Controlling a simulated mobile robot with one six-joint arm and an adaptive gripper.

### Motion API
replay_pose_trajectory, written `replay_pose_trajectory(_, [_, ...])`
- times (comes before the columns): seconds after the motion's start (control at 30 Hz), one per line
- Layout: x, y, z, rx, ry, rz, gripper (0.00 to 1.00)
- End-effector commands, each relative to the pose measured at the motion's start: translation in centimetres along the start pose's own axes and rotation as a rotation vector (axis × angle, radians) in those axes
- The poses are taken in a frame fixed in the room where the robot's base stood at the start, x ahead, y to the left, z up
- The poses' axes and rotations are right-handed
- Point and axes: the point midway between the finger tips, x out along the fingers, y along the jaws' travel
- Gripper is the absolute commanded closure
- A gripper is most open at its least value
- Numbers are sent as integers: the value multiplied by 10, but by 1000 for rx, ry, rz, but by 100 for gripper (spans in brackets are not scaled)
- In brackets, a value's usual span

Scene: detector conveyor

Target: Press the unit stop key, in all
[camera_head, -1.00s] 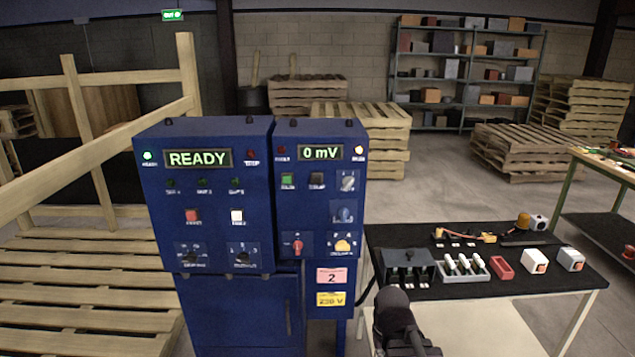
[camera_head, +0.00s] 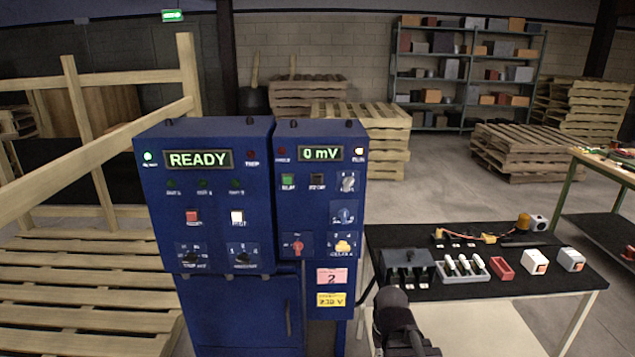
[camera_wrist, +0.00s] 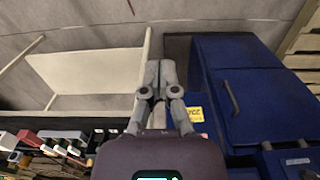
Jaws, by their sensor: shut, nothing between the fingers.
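The blue control unit on the right (camera_head: 355,280) shows 0 mV on its display (camera_head: 320,153). Below the display are a green key (camera_head: 287,180) and a dark key (camera_head: 317,179); the dark one's label looks like STOP but is blurred. My gripper (camera_wrist: 157,68) shows in the wrist view with its fingers together and nothing between them. It is apart from the panel, beside the lower blue cabinet. In the head view my arm is at the bottom, right of the cabinet and well below the keys; the fingertips cannot be made out there.
The left blue cabinet (camera_head: 208,262) reads READY, with red and white keys. A black-topped bench (camera_head: 465,300) with small parts stands to the right, close to my arm. A wooden rail (camera_head: 100,148) and pallets are at left. The air before the keys is clear.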

Motion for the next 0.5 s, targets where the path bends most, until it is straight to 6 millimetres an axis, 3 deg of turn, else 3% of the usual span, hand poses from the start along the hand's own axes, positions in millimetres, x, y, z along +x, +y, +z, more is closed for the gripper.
replay_pose_trajectory(0.27, [-24, -3, -22, -67, 37, 70, 100])
replay_pose_trajectory(0.5, [-60, -10, -59, -187, 99, 192, 100])
